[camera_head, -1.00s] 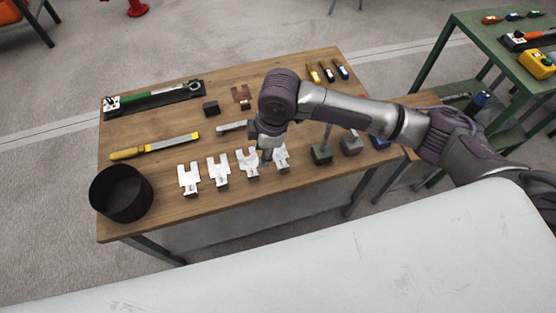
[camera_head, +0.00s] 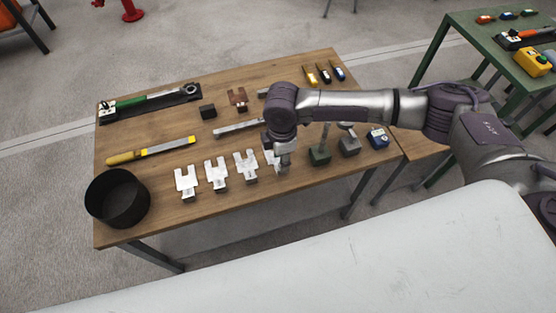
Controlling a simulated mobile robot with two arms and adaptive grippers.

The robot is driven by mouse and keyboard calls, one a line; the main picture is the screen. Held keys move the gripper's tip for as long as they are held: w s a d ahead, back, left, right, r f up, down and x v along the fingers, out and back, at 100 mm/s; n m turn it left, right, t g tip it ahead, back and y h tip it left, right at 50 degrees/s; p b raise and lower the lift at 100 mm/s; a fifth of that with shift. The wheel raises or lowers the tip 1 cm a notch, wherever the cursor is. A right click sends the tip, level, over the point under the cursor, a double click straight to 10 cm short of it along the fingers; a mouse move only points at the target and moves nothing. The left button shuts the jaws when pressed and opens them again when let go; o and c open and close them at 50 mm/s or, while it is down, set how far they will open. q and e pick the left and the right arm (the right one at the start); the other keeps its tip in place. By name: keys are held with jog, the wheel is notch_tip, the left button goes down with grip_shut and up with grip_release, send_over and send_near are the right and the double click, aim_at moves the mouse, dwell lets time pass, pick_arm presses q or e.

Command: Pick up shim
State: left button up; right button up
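Several pale, fork-shaped shims stand in a row near the front of the wooden table: the leftmost shim (camera_head: 186,181), a second shim (camera_head: 216,172), a third shim (camera_head: 246,165) and the rightmost shim (camera_head: 271,157). Each appears to rest on a small grey block. My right gripper (camera_head: 284,166) points down at the rightmost shim and hides part of it. Its fingers are small and overlap the shim, so I cannot tell whether they are open or touching it. My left gripper is not in view.
A black round bin (camera_head: 117,198) stands at the table's left front corner. A yellow file (camera_head: 152,150), a torque wrench (camera_head: 150,102) and a copper-coloured forked plate (camera_head: 238,97) lie farther back.

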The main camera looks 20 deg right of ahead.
notch_tip(320, 180, down, 5)
jog(key=shift+s+d+r, duration=0.1)
jog(key=shift+d, duration=0.05)
grip_shut()
